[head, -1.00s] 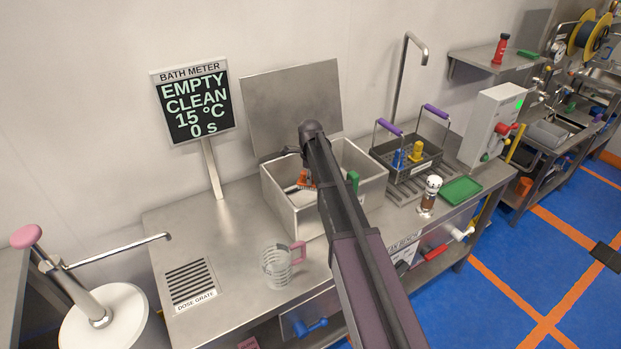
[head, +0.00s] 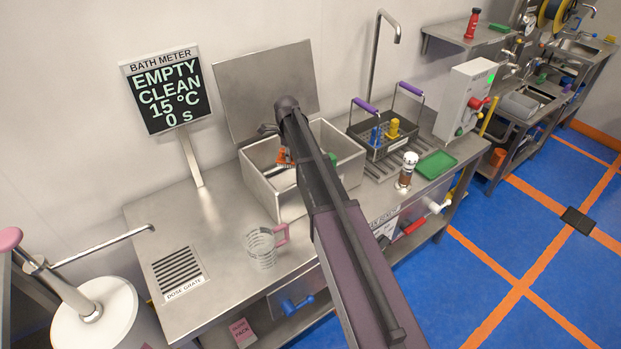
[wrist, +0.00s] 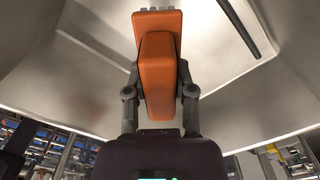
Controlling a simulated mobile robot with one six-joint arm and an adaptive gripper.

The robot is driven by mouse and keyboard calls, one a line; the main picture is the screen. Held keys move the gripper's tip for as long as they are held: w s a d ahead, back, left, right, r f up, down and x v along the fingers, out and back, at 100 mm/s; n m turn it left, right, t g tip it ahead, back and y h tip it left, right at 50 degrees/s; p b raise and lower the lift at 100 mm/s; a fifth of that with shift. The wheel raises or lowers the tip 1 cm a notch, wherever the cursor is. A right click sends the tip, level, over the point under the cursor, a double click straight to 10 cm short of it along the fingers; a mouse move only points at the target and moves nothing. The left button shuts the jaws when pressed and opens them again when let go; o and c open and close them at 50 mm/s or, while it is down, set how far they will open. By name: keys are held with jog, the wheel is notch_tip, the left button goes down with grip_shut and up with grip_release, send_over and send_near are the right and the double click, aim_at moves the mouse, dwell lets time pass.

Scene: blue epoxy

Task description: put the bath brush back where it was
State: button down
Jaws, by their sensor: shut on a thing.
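The bath brush (wrist: 158,75) has an orange handle block and fills the middle of the wrist view, with pale grey bristles at its top edge. My gripper (wrist: 160,88) is shut on it, one finger at each side. In the head view a small orange part of the brush (head: 282,157) shows inside the open steel bath (head: 270,196), left of my arm. My gripper's fingers are mostly hidden behind my arm in that view. Sloping metal walls surround the brush in the wrist view. Whether it touches the bath floor I cannot tell.
A raised lid (head: 265,90) stands behind the bath. A clear jug (head: 260,248) with a pink handle stands in front.

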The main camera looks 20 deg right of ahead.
notch_tip(320, 180, up, 13)
jog(key=p, duration=1.2)
jog(key=shift+f+p, duration=0.2)
jog(key=shift+p, duration=0.1)
jog(key=shift+a, duration=0.15)
